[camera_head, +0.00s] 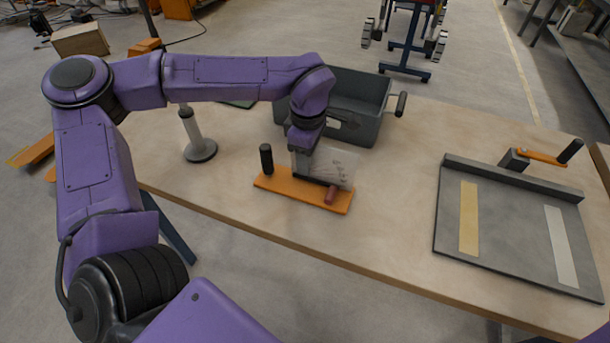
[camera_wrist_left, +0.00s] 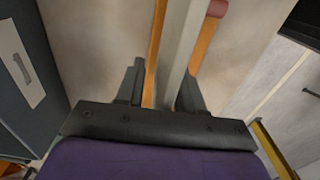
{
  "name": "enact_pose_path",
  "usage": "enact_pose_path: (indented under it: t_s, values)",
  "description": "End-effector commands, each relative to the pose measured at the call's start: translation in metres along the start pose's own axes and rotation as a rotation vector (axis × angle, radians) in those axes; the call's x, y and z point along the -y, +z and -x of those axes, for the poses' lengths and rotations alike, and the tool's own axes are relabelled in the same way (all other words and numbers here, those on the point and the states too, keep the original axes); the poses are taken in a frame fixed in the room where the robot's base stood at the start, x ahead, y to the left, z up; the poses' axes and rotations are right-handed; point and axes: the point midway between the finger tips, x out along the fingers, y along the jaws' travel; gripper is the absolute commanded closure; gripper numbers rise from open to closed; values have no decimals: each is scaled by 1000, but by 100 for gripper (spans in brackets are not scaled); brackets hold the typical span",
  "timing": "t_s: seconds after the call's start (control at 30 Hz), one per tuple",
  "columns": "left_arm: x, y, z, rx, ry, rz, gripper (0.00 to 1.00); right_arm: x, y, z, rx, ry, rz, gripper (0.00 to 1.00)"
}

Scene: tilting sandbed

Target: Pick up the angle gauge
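The angle gauge (camera_head: 334,166) is a pale upright plate with dark markings on an orange base (camera_head: 275,184). A black knob (camera_head: 266,158) stands at the base's left end, and a dark red peg (camera_head: 331,194) sits at the front near the plate. My left gripper (camera_head: 304,166) points down at the left part of the plate. In the left wrist view, its two dark fingers (camera_wrist_left: 163,90) stand apart on either side of the plate's edge (camera_wrist_left: 181,45). A gap shows beside the plate, so the gripper looks open around it. My right gripper is not in view.
A grey bin (camera_head: 362,92) stands behind the gauge. A grey cylinder on a round foot (camera_head: 196,135) stands to the left. A dark tilting bed (camera_head: 508,235) with two strips and an orange-armed crank (camera_head: 545,157) is at the right. The table (camera_head: 400,190) between is clear.

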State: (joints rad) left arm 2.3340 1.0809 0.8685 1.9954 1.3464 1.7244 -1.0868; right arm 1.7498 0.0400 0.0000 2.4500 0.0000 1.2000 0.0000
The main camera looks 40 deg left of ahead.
Motion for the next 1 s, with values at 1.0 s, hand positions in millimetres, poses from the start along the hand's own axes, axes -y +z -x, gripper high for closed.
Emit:
enact_pose_path:
  t_s: [1.0]
  values:
    - [0,0,-4,0,1,0,100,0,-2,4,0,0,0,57]
